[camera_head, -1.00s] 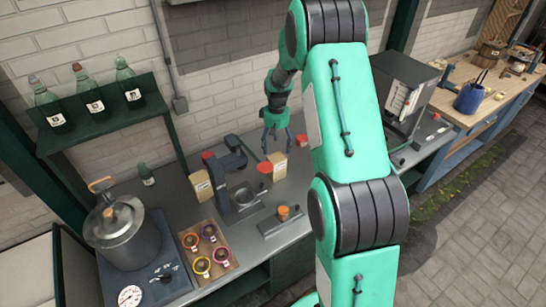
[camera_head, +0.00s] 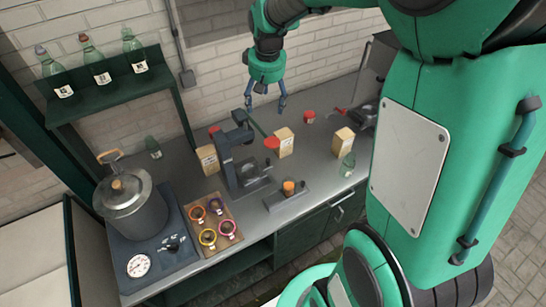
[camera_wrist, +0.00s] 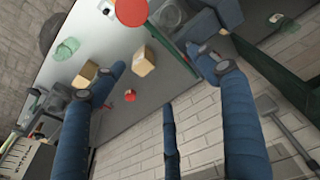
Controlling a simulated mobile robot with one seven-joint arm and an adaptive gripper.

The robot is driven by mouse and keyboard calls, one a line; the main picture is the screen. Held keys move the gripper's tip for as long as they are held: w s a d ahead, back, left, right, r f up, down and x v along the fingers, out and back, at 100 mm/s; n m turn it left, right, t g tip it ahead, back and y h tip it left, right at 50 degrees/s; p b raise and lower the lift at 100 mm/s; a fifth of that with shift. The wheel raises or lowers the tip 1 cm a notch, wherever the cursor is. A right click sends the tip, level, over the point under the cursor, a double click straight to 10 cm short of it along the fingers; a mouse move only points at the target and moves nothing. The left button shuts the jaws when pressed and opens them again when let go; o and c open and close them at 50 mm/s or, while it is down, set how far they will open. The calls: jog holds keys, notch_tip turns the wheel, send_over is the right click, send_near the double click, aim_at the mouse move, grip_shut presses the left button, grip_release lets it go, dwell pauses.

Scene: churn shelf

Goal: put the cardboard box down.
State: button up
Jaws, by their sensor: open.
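Three tan cardboard boxes stand upright on the grey counter: a left box (camera_head: 207,159), a middle box (camera_head: 285,143) and a right box (camera_head: 343,142). I cannot tell which one the task means. My gripper (camera_head: 266,108) is open and empty, in the air above and behind the middle box, apart from it. In the wrist view, the middle box (camera_wrist: 144,62) appears between my spread blue fingers (camera_wrist: 158,68), with the right box (camera_wrist: 83,76) to its left.
A dark press (camera_head: 238,160) with a red-ended lever stands between the left and middle boxes. A red jar (camera_head: 309,117) and a green bottle (camera_head: 347,165) stand near the right box. A pot (camera_head: 130,205) and a tray of coloured rings (camera_head: 240,239) are at left.

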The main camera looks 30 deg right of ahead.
jog(key=s+a+r+t, duration=0.1)
jog(key=s+a+r, duration=0.3)
jog(key=s, duration=0.3)
jog(key=s+a+r+t, duration=0.1)
jog(key=s+a+r, duration=0.3)
jog(key=s+r, duration=0.15)
jog(key=s+a, duration=0.3)
jog(key=s, duration=0.5)
jog(key=s+a+t, duration=0.1)
jog(key=s+a, duration=0.2)
jog(key=s, duration=0.5)
jog(key=shift+s+r+y, duration=0.15)
jog(key=shift+y, duration=0.15)
notch_tip(320, 180, down, 11)
jog(key=b, duration=1.1)
jog(key=shift+o, duration=0.7)
